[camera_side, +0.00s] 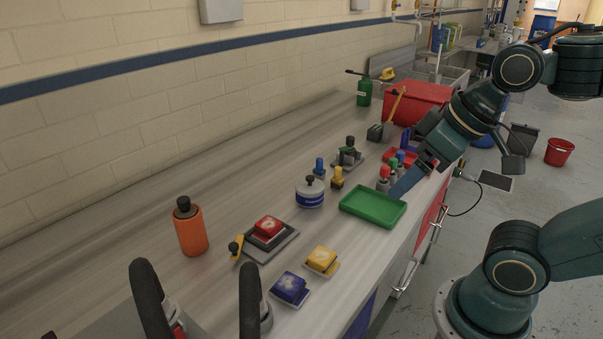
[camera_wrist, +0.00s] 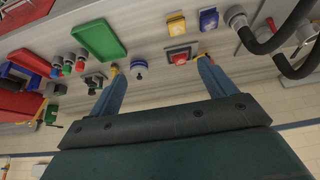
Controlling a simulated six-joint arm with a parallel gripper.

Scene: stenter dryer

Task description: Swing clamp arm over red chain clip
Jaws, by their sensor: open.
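The red chain clip (camera_side: 268,227) sits on a grey plate (camera_side: 283,244) on the bench in the side view. It also shows in the wrist view (camera_wrist: 180,57), just left of one fingertip. The yellow clamp arm (camera_side: 237,245) with a black knob stands at the plate's left edge, beside the clip and not over it. In the wrist view it is largely hidden by the right finger. My gripper (camera_wrist: 158,64) is open and empty, its blue fingers wide apart. In the side view it is well away from the clip, near the green tray's far right end.
A green tray (camera_side: 373,219), blue-white canister (camera_side: 310,192), yellow block (camera_side: 322,261) and blue block (camera_side: 291,289) stand nearby. An orange bottle (camera_side: 190,230) stands left of the plate. Dark curved handles rise at the front. Red bin (camera_side: 414,101) is behind my gripper.

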